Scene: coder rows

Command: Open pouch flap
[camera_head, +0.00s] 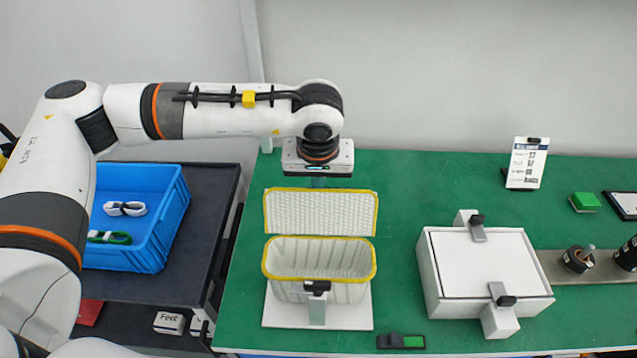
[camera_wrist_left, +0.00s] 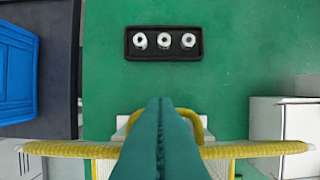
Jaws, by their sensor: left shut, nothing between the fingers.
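The white ribbed pouch (camera_head: 318,289) with a yellow rim stands on a white base plate on the green table, its mouth uncovered. Its yellow-edged flap (camera_head: 320,212) is raised behind the mouth, swung away from it. My left gripper (camera_head: 318,182) is at the flap's far top edge, fingers pointing down and mostly hidden behind the flap. In the left wrist view its teal fingers (camera_wrist_left: 160,135) are together and empty, in front of the yellow edging (camera_wrist_left: 255,150) and a small yellow loop (camera_wrist_left: 195,122). I cannot tell whether they touch the flap. My right gripper is not in view.
A white box (camera_head: 485,265) with clamps stands right of the pouch. A black-and-green piece (camera_head: 400,341) lies at the front edge. A blue crate (camera_head: 165,225) is on the left cart. A black tray with three metal rings (camera_wrist_left: 163,43) shows in the wrist view.

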